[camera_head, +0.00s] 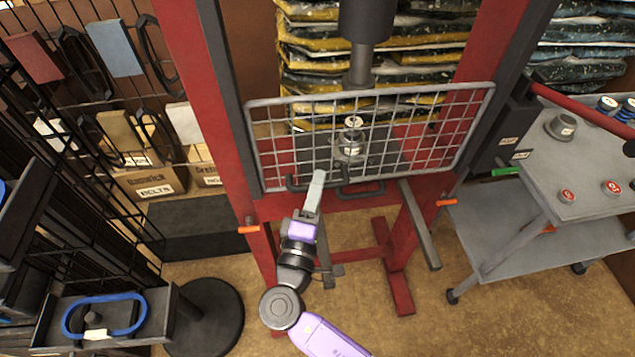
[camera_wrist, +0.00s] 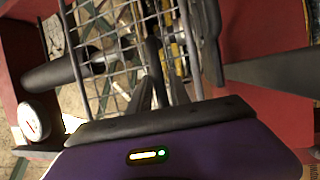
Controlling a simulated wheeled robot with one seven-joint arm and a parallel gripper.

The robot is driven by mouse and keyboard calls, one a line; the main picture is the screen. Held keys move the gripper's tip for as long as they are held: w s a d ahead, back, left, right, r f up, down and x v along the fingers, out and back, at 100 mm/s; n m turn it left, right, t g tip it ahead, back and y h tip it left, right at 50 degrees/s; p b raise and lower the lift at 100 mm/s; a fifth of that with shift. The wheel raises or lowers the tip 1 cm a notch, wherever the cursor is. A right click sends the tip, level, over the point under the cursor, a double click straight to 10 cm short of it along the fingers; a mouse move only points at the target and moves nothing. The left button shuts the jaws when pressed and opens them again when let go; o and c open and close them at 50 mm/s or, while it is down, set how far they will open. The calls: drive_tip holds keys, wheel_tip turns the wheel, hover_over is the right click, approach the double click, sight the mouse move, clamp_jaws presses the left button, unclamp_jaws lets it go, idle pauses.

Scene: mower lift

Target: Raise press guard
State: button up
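The press guard (camera_head: 425,120) is a grey wire-mesh panel across the front of the red press (camera_head: 222,150), slightly tilted in the picture. Through it I see a metal part with a tag (camera_head: 352,145) under the dark ram (camera_head: 360,60). A dark handle (camera_head: 360,194) hangs at the guard's lower edge, with another dark bar end to its left. My gripper (camera_head: 315,190) is at the guard's lower edge, left of that handle. The mesh (camera_wrist: 108,50) also shows close ahead in the wrist view, near my fingers (camera_wrist: 163,92). Whether they touch or grip anything is unclear.
A grey cart (camera_head: 590,190) with knobs stands at right. Orange pegs stick out from both press legs. At left are a wire rack, a dark round base (camera_head: 205,315) and a tray (camera_head: 105,312) with a blue loop. A round white dial (camera_wrist: 33,120) shows in the wrist view.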

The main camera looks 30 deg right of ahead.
clamp_jaws()
idle(1.5)
